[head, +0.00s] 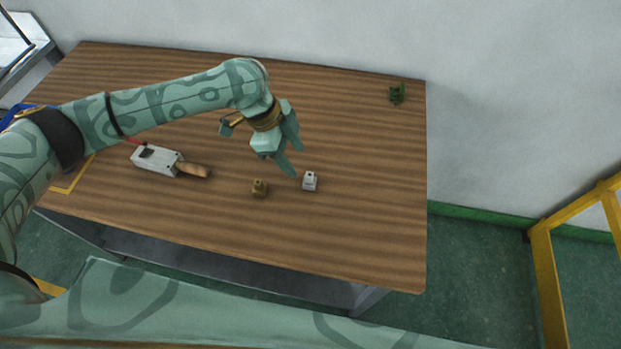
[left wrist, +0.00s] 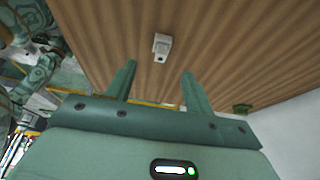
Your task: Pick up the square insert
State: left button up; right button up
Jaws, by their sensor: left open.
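A small whitish-grey block (head: 310,181) with a square base and a narrower raised top sits on the wooden table; it also shows in the left wrist view (left wrist: 162,46). A small green block (head: 397,94) stands near the far right corner. I cannot tell for certain which is the square insert. My left gripper (head: 294,160) is open and empty above the table, close to the whitish block. In the left wrist view the block lies beyond the fingertips, roughly between their lines, apart from them. My right gripper is not seen.
A grey box-shaped tool (head: 155,160) with a tan handle lies on the left of the table (head: 370,225). A yellow outline (head: 75,176) shows near the left edge. A wall closes the back. A yellow frame (head: 545,270) stands off to the right. The table's right part is mostly clear.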

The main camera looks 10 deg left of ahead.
aim_at(308, 174)
pick_arm(q)
jog(key=x, duration=0.3)
jog(key=shift+w+d+f+b, duration=0.1)
jog(key=shift+f+b, duration=0.15)
jog(key=shift+b, duration=0.05)
jog(key=shift+d+f, duration=0.2)
jog(key=shift+f, duration=0.2)
jog(key=b+x, duration=0.2)
jog(key=x, duration=0.3)
jog(key=shift+d, duration=0.1)
jog(key=shift+r, duration=0.1)
jog(key=shift+c, duration=0.3)
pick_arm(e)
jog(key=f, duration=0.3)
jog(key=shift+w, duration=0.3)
pick_arm(q)
grip_shut()
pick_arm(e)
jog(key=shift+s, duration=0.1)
pick_arm(q)
jog(key=shift+r, duration=0.1)
